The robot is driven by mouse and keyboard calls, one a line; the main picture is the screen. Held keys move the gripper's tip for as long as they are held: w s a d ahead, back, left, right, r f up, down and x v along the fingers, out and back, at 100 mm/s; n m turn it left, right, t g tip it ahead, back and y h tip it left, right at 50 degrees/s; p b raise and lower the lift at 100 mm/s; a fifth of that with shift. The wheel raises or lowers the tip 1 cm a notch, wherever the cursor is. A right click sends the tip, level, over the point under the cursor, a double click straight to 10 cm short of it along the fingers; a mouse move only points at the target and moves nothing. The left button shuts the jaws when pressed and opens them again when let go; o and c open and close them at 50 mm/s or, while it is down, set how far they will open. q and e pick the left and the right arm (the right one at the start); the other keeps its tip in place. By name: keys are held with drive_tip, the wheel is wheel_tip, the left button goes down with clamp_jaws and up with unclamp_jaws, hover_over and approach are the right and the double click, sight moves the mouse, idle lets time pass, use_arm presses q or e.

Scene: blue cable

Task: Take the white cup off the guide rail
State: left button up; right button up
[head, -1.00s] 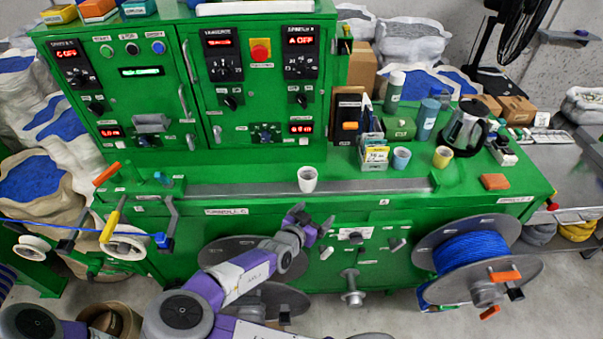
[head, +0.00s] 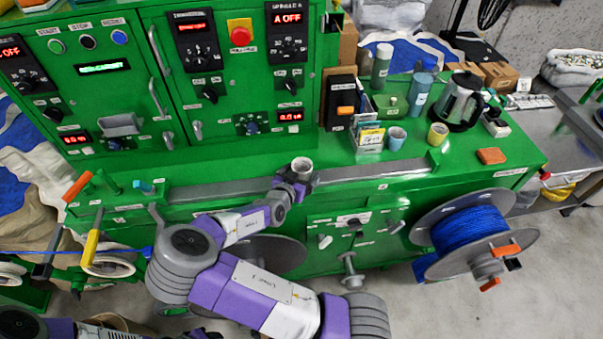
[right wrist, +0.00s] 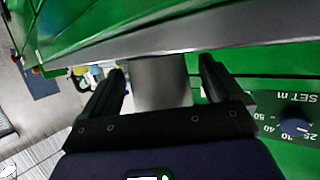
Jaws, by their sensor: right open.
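The white cup (head: 302,164) stands upright at the grey guide rail (head: 385,188) along the front of the green machine. My right gripper (head: 299,181) is at the cup and hides its lower part in the head view. In the right wrist view the cup (right wrist: 160,82) shows as a grey-white body between the two dark fingers of my open right gripper (right wrist: 163,85). A small gap shows beside each finger. The guide rail (right wrist: 230,32) crosses behind the cup there. My left gripper is not in view.
A blue cup (head: 396,138), a yellow cup (head: 437,135) and a kettle (head: 461,102) stand right of the cup on the green top. An orange block (head: 491,156) lies farther right. A blue cable reel (head: 468,232) hangs in front. The top left of the cup is mostly clear.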

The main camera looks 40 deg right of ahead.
drive_tip(key=shift+w+d+f, duration=0.15)
drive_tip(key=shift+d, duration=0.35)
